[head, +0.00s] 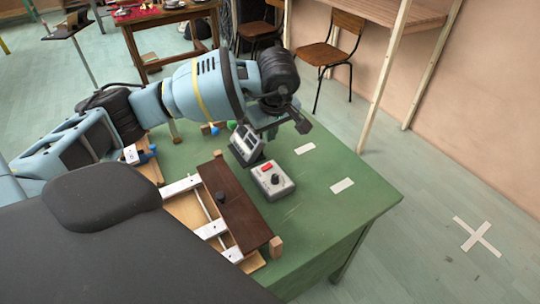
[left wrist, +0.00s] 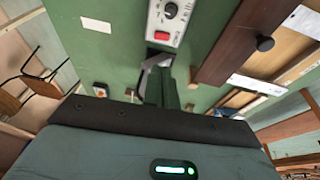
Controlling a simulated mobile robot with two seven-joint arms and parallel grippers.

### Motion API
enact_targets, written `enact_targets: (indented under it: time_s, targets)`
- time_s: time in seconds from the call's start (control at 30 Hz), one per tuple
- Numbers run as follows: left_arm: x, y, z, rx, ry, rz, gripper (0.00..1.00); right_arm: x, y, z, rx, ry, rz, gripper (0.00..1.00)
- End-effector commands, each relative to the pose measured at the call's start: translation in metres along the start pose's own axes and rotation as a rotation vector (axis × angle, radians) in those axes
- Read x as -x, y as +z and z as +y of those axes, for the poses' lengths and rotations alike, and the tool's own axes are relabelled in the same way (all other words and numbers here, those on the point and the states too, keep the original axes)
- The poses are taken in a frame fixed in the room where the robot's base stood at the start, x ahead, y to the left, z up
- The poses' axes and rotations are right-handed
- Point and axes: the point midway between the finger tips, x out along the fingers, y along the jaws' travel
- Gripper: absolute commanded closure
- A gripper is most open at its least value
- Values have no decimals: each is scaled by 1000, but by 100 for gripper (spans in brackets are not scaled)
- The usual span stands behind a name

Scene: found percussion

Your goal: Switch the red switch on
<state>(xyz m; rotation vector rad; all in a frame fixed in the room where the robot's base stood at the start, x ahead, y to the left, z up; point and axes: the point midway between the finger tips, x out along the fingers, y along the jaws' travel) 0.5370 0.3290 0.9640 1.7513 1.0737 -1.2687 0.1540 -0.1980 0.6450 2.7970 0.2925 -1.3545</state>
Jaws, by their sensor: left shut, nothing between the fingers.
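A light grey control box (head: 272,188) stands on the green table, with a red switch (head: 267,168) and a black knob (head: 275,179) on its top. My left gripper (head: 254,160) reaches down just beyond the box, close to its red-switch end. In the left wrist view the red switch (left wrist: 161,35) and knob (left wrist: 171,10) show at the top. There the left fingers (left wrist: 158,63) are shut and empty, their tips just short of the box edge; contact cannot be told. Which way the switch is set is too small to tell. My right gripper is out of view.
A dark brown board (head: 230,205) on a wooden frame with white strips lies left of the box. The green table (head: 345,215) is clear to the right, apart from white tape marks. Chairs (head: 325,53) and another table (head: 150,22) stand at the back.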

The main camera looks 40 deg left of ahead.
Motion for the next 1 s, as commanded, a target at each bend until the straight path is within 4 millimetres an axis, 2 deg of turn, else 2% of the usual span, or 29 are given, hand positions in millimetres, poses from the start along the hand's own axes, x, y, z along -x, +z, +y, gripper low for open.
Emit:
enact_targets:
  time_s: [0.1, 0.37, 0.53, 0.67, 1.0]
  targets:
    - [3, -7, -1, -1, -5, 26, 100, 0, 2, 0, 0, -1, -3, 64]
    - [3, -7, -1, -1, -4, 24, 100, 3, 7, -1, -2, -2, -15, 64]
    - [-7, -7, -1, 0, -7, 23, 100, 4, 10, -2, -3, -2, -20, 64]
    - [-25, -6, -2, 0, -9, 21, 100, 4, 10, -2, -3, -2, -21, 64]
    - [-89, -7, -2, 0, -8, 20, 100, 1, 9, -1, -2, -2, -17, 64]
